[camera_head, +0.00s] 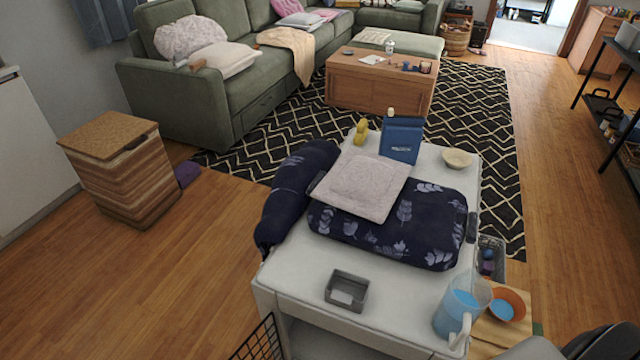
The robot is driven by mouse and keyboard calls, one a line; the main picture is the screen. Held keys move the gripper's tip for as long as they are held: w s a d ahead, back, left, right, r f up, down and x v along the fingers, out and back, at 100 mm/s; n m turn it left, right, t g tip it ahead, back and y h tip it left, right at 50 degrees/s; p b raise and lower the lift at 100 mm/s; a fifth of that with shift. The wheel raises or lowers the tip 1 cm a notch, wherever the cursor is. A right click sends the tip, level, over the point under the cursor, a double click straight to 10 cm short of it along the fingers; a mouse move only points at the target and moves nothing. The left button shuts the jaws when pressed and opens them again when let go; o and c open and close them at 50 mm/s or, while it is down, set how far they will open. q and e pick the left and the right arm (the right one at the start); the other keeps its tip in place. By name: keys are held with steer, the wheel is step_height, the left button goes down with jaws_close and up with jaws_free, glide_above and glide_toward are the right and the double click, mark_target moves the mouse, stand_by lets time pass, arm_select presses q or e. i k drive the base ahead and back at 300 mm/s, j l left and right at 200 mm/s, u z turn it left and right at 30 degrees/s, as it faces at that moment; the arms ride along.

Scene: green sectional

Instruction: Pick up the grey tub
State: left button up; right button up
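The grey tub (347,291) is a small, open, square-cornered container. It sits upright near the front of a white table or cart top (300,268), with something pale inside it that I cannot make out. The space around it on the white top is clear. Neither my left nor my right gripper is in view.
Behind the tub lie a dark leaf-patterned cushion (430,225), a pale cushion (362,186) and a dark rolled cushion (296,190). A blue jug (458,308) stands to its right. An orange bowl (507,303) is farther right. Wooden floor (180,290) is free at left.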

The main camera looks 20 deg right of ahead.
mark_target(345, 290)
steer(key=z, duration=0.95)
